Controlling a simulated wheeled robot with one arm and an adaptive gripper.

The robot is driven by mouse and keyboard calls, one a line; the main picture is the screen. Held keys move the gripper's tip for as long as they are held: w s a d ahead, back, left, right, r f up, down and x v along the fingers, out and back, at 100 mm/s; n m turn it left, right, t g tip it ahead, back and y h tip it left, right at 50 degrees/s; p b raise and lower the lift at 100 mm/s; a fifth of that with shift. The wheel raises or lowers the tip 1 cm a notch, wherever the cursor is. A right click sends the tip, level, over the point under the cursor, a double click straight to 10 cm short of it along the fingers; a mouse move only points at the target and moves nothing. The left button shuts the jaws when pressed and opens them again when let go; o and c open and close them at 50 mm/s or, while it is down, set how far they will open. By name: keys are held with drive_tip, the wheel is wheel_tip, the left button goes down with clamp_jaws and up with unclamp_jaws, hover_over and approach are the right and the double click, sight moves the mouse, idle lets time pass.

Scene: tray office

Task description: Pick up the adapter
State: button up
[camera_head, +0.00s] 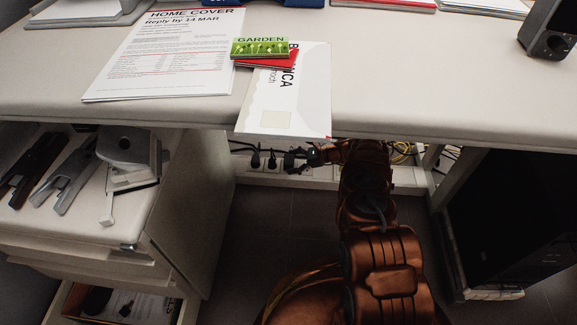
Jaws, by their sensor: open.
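Under the desk, a white power strip (325,175) holds several black plugs. Two of them (255,159) (272,160) stand clear to the left of my gripper. My gripper (296,158) is dark and small in view, at the end of my copper-coloured arm, right by the strip. It is open. A dark block at its fingertips may be the adapter, but I cannot tell it from the fingers. I cannot see whether they touch it. My arm hides part of the strip.
The desk edge (390,130) lies just above my arm, with a white envelope (285,100) overhanging it. A drawer cabinet (180,220) stands left, its lower drawer (150,310) open. A black computer (515,220) stands right. Yellow cable (402,152) lies behind my arm.

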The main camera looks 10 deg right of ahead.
drive_tip(key=shift+w+a+f, duration=0.15)
drive_tip(key=shift+a+f, duration=0.15)
drive_tip(key=shift+a, duration=0.2)
drive_tip(key=shift+r, duration=0.1)
drive_tip(key=c, duration=1.4)
